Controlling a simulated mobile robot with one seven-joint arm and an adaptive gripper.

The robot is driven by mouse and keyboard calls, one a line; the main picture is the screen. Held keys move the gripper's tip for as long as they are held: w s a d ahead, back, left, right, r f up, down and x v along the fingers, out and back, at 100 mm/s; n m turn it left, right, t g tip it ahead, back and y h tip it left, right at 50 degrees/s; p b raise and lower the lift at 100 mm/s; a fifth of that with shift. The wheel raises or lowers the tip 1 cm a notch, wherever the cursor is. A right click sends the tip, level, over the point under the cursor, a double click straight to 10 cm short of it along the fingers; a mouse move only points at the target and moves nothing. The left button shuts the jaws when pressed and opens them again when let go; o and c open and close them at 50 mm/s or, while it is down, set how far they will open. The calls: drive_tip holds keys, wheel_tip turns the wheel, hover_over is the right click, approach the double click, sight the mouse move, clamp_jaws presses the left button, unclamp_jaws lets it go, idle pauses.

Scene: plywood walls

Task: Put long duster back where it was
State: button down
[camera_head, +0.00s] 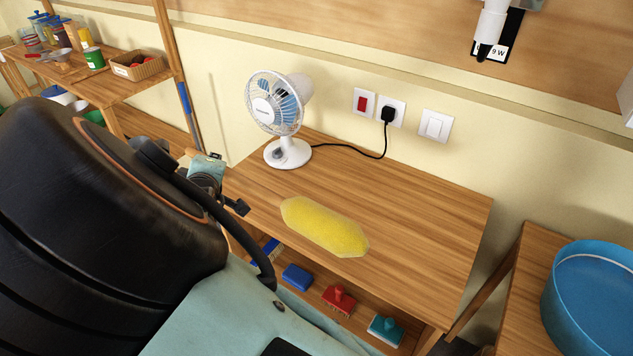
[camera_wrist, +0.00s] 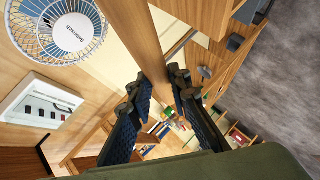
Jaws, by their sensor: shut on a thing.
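A long yellow fuzzy piece (camera_head: 325,228), which looks like a duster, shows over the wooden table (camera_head: 430,215) in the head view. I cannot tell whether it rests on the top or is joined to my gripper. My gripper (camera_head: 240,207) is left of it, at the table's left edge and partly behind my arm. In the wrist view the two dark fingers of my gripper (camera_wrist: 165,90) come close together at their tips. No yellow shows in that view.
A white fan (camera_head: 275,105) stands at the table's back left, its cord plugged into the wall. Several brushes, one red (camera_head: 339,299), lie on the shelf below. A blue basin (camera_head: 592,295) is at the right. A shelf with jars and a basket (camera_head: 138,67) stands at the left.

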drive_tip(key=w+d+f+b, duration=0.1)
drive_tip(key=d+f, duration=0.2)
drive_tip(key=d, duration=0.1)
drive_tip(key=w+d+f+b, duration=0.1)
drive_tip(key=d+f+b, duration=0.1)
drive_tip(key=d+f, duration=0.1)
drive_tip(key=w+d+f+b, duration=0.1)
drive_tip(key=d+f+b, duration=0.1)
drive_tip(key=d, duration=0.3)
drive_tip(key=shift+w+d+f, duration=0.25)
drive_tip(key=shift+w+f, duration=0.1)
drive_tip(key=shift+f, duration=0.15)
drive_tip(key=shift+d+f, duration=0.15)
drive_tip(key=shift+f, duration=0.05)
drive_tip(key=shift+w+d+f+b, duration=0.1)
drive_tip(key=shift+f+b, duration=0.1)
drive_tip(key=shift+f, duration=0.7)
drive_tip(key=shift+d+f+b, duration=0.1)
drive_tip(key=shift+f+b, duration=0.05)
drive_tip(key=shift+f, duration=0.7)
drive_tip(key=c, duration=2.1)
unclamp_jaws()
